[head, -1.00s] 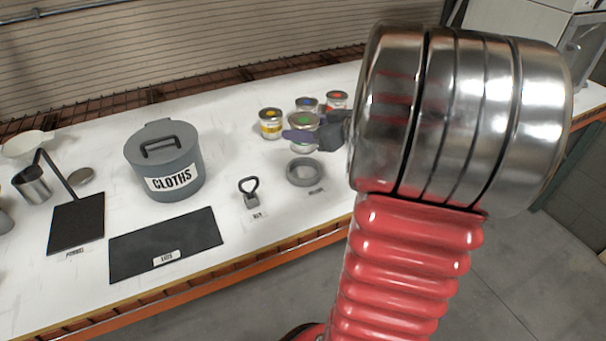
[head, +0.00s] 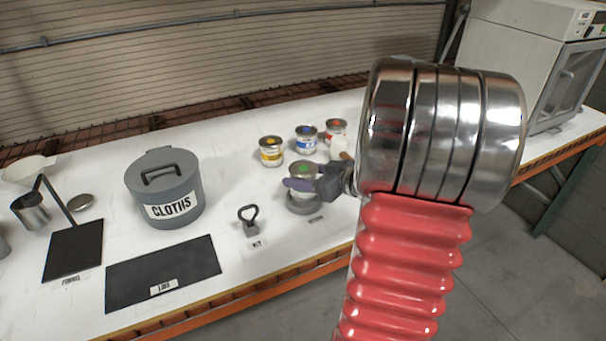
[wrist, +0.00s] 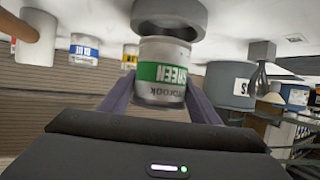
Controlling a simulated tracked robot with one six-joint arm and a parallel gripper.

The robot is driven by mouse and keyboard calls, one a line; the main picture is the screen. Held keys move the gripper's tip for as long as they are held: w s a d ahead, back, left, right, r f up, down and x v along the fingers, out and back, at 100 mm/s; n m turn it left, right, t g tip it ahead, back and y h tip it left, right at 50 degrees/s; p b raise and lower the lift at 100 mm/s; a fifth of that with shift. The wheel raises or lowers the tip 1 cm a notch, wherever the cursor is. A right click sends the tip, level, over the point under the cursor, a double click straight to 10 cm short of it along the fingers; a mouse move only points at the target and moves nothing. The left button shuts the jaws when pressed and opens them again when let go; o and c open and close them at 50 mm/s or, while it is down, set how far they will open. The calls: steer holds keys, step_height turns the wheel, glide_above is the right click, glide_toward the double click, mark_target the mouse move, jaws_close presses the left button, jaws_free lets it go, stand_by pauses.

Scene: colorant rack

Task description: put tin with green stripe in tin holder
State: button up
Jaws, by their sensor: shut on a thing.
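The tin with the green stripe (head: 303,168) is upright in my gripper, over the round grey tin holder (head: 304,206). The wrist view is upside down; it shows the tin's green label (wrist: 162,73) and the holder's ring (wrist: 168,14) close at the tin's bottom end. I cannot tell if the tin's base is just above the rim or slightly inside it. My gripper (head: 303,185) is shut on the tin, with a purple finger on each side of it; the fingers (wrist: 160,98) also show in the wrist view.
Yellow (head: 271,151), blue (head: 306,139) and red (head: 335,130) tins stand behind. A tan-topped white object (head: 340,150) is close behind my gripper.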

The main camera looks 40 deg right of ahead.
steer(key=shift+f, duration=1.85)
steer(key=o, duration=1.2)
steer(key=shift+f, duration=0.1)
steer(key=shift+s+r, duration=0.15)
steer(key=shift+r, duration=0.05)
steer(key=v, duration=1.1)
steer(key=shift+s+r, duration=0.1)
steer(key=shift+s, duration=0.25)
